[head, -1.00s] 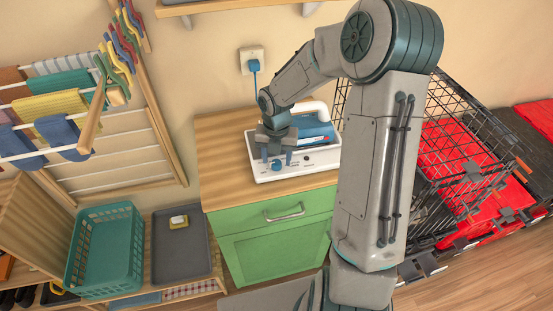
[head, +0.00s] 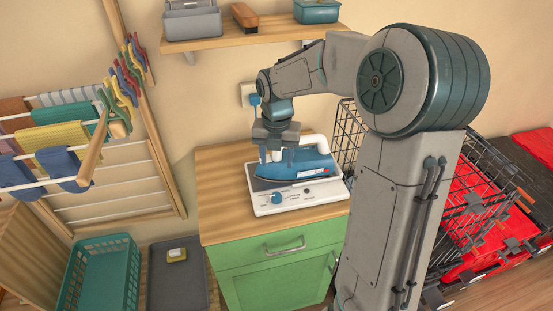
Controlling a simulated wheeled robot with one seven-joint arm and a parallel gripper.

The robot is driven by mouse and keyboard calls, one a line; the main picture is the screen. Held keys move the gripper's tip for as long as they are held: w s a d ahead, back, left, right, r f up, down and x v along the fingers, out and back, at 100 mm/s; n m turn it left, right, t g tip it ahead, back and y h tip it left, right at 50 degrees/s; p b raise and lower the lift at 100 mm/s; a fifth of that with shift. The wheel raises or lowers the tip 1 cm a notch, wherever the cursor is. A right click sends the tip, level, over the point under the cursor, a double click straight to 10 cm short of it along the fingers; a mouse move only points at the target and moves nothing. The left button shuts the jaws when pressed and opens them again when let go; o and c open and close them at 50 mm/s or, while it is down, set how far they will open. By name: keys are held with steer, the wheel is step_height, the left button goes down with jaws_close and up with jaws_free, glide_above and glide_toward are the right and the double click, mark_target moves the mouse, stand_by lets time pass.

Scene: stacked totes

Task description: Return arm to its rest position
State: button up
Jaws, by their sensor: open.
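My gripper (head: 275,155) is in the head view, pointing down with its fingers apart and nothing seen between them. It is over the left part of the blue iron on its white base, and looks above it; the exact gap cannot be told. The blue iron (head: 308,168) rests on the white base (head: 322,192), which has a blue knob (head: 277,198) at its front left. The base stands on the wooden top of the green cabinet (head: 275,262). My arm reaches in from the right and hides part of the wall and the cabinet's right side.
A wall shelf (head: 250,36) with a grey box (head: 192,22), a brush (head: 244,15) and a teal container (head: 316,11) is above. A drying rack with cloths (head: 66,118) is left. A teal basket (head: 100,275) and grey tray (head: 178,275) are lower left. A wire crate (head: 480,215) is right.

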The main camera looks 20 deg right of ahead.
steer(key=s+r+m+t, duration=0.2)
steer(key=s+m, duration=0.8)
steer(key=m, duration=0.5)
steer(key=s+r+m+t, duration=0.1)
steer(key=s+r+m, duration=0.3)
steer(key=s+m, duration=0.7)
steer(key=m, duration=0.5)
steer(key=shift+s+t, duration=0.25)
steer(key=shift+t, duration=0.15)
